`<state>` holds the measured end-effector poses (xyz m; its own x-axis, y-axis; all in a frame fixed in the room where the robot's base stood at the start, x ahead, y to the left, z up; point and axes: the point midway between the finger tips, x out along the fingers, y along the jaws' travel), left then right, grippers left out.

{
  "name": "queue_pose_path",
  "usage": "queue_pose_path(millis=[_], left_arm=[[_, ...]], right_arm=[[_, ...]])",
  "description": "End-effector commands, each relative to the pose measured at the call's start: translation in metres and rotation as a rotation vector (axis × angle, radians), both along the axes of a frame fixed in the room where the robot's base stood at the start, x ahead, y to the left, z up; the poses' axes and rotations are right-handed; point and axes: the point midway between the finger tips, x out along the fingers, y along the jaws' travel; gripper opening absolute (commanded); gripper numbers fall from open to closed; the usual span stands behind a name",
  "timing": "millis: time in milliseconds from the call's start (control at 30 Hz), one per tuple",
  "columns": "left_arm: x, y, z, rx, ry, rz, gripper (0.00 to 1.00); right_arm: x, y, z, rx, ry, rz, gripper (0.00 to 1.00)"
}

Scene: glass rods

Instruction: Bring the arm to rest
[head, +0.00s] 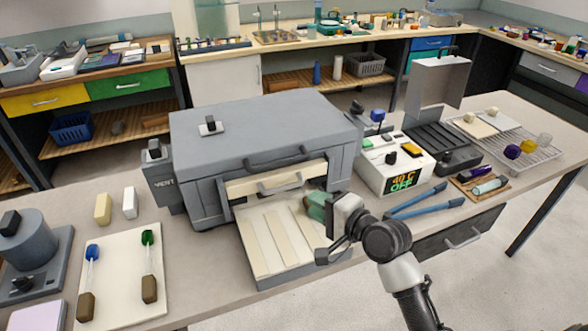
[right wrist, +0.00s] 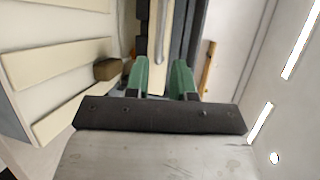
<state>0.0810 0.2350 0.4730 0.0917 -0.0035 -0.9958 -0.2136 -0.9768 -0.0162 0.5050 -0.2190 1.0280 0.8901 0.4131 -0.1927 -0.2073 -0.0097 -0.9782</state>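My right gripper (head: 318,205) reaches in from the lower right in the head view, its green fingertips over the right part of the pulled-out tray of a grey oven (head: 265,125). In the right wrist view the two green fingers (right wrist: 160,78) stand apart with nothing visibly held between them. The tray (head: 258,268) carries cream slats. Two glass rods, one with a blue end (head: 92,254) and one with a green end (head: 148,238), lie on a cream board (head: 118,280), each with a brown block end. My left gripper is not in view.
A white control box (head: 385,175) reading "40 C OFF" stands right of the oven. Blue-handled tongs (head: 415,203) lie in front of it. A wire rack (head: 530,150) is farther right. A grey device (head: 30,245) stands at far left. In the right wrist view a brown block (right wrist: 107,69) sits near the slats.

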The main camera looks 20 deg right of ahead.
Motion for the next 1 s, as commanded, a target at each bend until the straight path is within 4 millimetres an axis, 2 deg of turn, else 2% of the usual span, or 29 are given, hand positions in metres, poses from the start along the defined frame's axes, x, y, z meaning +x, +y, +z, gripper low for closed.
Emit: queue_pose_path(millis=[133,233,267,400,500,700,933,1000], left_arm=[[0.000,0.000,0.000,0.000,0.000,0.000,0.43],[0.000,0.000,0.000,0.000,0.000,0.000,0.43],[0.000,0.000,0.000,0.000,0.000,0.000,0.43],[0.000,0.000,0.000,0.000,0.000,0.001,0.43],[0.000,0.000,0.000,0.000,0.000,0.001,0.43],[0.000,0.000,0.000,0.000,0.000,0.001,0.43],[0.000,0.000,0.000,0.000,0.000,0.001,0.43],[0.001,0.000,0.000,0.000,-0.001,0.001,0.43]], right_arm=[[-0.003,0.002,-0.004,-0.025,0.006,0.007,0.24],[-0.020,0.010,-0.024,-0.165,0.038,0.051,0.24],[-0.029,0.014,-0.033,-0.238,0.053,0.075,0.24],[-0.090,0.027,-0.083,-0.664,0.150,0.260,0.24],[-0.131,0.029,-0.105,-0.908,0.209,0.402,0.24],[-0.194,0.023,-0.127,-1.225,0.304,0.650,0.24],[-0.256,0.012,-0.133,-1.457,0.399,0.923,0.24],[-0.250,0.012,-0.150,-1.459,0.405,0.932,0.24]])
